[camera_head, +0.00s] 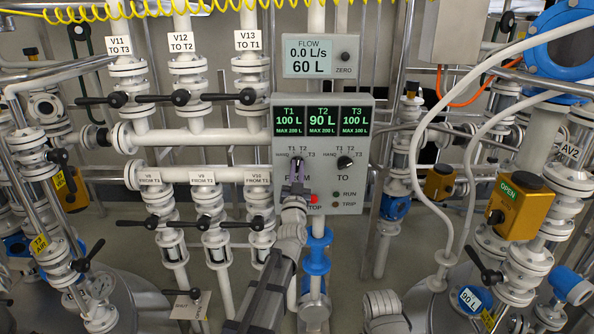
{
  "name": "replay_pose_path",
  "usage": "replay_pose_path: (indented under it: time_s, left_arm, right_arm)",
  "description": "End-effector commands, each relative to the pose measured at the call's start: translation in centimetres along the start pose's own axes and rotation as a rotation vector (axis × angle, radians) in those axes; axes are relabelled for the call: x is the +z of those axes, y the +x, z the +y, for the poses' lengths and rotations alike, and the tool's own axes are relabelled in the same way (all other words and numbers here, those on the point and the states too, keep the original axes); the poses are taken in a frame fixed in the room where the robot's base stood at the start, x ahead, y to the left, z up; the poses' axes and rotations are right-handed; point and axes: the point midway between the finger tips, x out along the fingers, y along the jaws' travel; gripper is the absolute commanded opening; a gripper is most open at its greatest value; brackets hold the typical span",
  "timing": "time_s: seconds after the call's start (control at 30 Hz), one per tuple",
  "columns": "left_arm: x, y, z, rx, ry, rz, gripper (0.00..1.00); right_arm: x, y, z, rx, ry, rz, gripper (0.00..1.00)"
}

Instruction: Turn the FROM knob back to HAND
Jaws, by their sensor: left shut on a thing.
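The grey control panel (322,112) stands in the middle of the head view. Its FROM knob (297,166) is at the lower left of the panel, with HAND, T1, T2 and T3 marks around it. My left gripper (297,178) reaches up from below and is shut on the FROM knob. The gripper covers much of the knob and part of the FROM label, so I cannot tell surely which mark it points to. My right gripper is not in view.
The TO knob (345,162) sits close on the right, the red STOP button (313,199) just below right of my gripper. The screens read T1 100 L, T2 90 L, T3 100 L. The flow display (309,56) reads 0.0 L/s, 60 L. Pipes and black valve handles crowd the left.

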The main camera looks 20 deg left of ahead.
Motion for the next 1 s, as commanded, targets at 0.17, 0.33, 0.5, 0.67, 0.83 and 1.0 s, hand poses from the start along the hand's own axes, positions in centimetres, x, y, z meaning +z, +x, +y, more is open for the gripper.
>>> replay_pose_path:
  time_s: [0.17,0.33,0.5,0.67,0.83,1.0]
  left_arm:
    - [-0.1,0.1,0.2,-0.063,-0.151,0.002,0.0]
    - [-0.2,0.2,0.3,-0.125,-0.301,0.003,0.0]
    - [-0.3,0.2,0.4,-0.187,-0.45,0.003,0.0]
    - [-0.4,0.3,0.4,-0.246,-0.589,0.004,0.0]
    - [-0.5,0.3,0.4,-0.306,-0.735,0.004,0.0]
    - [-0.6,0.4,0.4,-0.361,-0.866,0.005,0.0]
  right_arm:
    - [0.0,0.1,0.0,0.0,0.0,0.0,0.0]
    - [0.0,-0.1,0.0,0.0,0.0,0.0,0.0]
    - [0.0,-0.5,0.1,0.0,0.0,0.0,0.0]
    - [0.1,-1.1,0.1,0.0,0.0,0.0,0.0]
    - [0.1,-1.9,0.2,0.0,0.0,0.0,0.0]
    - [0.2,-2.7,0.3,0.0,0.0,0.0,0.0]
